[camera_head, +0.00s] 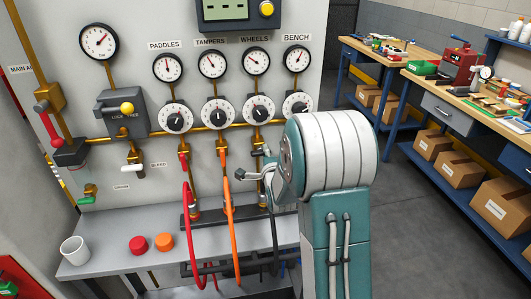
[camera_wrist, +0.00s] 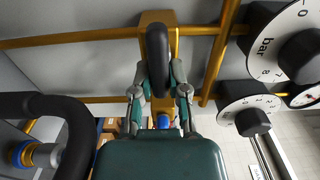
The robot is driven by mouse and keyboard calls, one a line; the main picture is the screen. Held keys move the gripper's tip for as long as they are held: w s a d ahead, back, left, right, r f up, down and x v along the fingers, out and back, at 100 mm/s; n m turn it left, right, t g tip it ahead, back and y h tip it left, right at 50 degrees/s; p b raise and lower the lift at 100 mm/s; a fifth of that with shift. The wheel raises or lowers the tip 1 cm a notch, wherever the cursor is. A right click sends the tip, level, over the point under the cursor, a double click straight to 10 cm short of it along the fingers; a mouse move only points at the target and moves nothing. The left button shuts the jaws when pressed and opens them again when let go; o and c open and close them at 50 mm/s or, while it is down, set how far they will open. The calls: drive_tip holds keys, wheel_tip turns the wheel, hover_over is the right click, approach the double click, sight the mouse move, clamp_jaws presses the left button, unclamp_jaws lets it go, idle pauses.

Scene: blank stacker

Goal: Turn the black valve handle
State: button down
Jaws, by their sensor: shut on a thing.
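The black valve handle (camera_wrist: 158,45) is a dark, rounded lever on a brass fitting, at the upper middle of the wrist view. My gripper (camera_wrist: 159,76) has one finger on each side of the handle and is shut on it. In the head view my gripper (camera_head: 257,175) is at the panel, below the dial under the WHEELS label. There the arm hides part of the valve, and the handle is too small to make out clearly.
Numbered dials (camera_wrist: 245,115) stand close on the right in the wrist view; a black hose (camera_wrist: 75,130) curves at the left. Red (camera_head: 188,210) and orange (camera_head: 228,215) hoses hang left of my gripper. A shelf (camera_head: 110,258) holds a white cup (camera_head: 75,250) and two caps.

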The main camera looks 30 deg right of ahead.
drive_tip(key=shift+f, duration=0.25)
drive_tip(key=c, duration=0.8)
unclamp_jaws()
drive_tip(key=shift+o, duration=0.8)
drive_tip(key=shift+w+r, duration=0.1)
drive_tip(key=v, duration=1.2)
